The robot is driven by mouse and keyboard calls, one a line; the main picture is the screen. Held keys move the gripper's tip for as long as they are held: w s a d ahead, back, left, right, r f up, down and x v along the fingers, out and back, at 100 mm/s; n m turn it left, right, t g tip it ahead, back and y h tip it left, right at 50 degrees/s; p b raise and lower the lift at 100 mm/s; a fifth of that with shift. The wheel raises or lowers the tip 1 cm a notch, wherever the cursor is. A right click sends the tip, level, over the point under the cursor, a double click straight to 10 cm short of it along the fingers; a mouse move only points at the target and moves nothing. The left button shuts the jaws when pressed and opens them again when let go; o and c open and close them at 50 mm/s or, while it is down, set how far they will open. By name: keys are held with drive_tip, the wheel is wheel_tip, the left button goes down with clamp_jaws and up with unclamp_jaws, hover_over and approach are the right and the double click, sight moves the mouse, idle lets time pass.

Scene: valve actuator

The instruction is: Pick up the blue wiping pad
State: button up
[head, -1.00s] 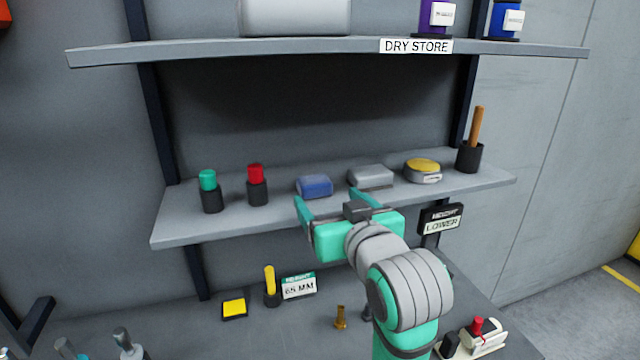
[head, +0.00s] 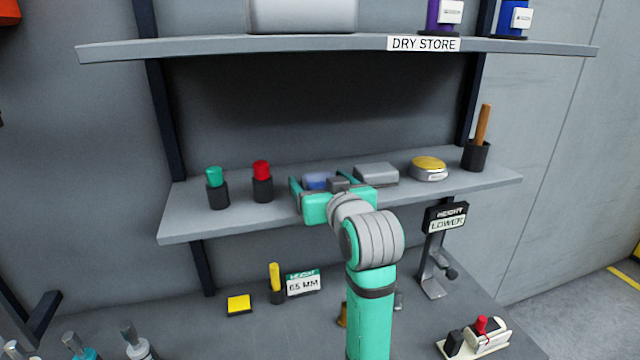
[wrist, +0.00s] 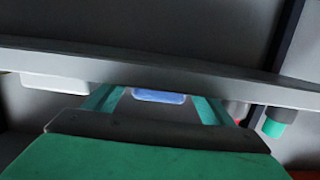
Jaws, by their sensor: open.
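The blue wiping pad (head: 316,181) lies on the lower shelf (head: 240,215), partly hidden behind my gripper. My gripper (head: 319,177) is open, its teal fingers reaching over the shelf's front, one to each side of the pad. In the wrist view the blue pad (wrist: 158,96) shows between the two fingers of my gripper (wrist: 155,92), with a gap on either side. The gripper's palm is still apart from the pad, and nothing is held.
Right of the pad sit a grey block (head: 376,174), a yellow-topped round tin (head: 429,168) and a black cup with a wooden handle (head: 475,155). Left stand red-topped (head: 262,180) and green-topped (head: 216,187) holders. The upper shelf (head: 300,46) hangs above.

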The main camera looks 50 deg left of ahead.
drive_tip(key=c, duration=1.2)
drive_tip(key=shift+o, duration=0.2)
drive_tip(key=shift+r, duration=0.15)
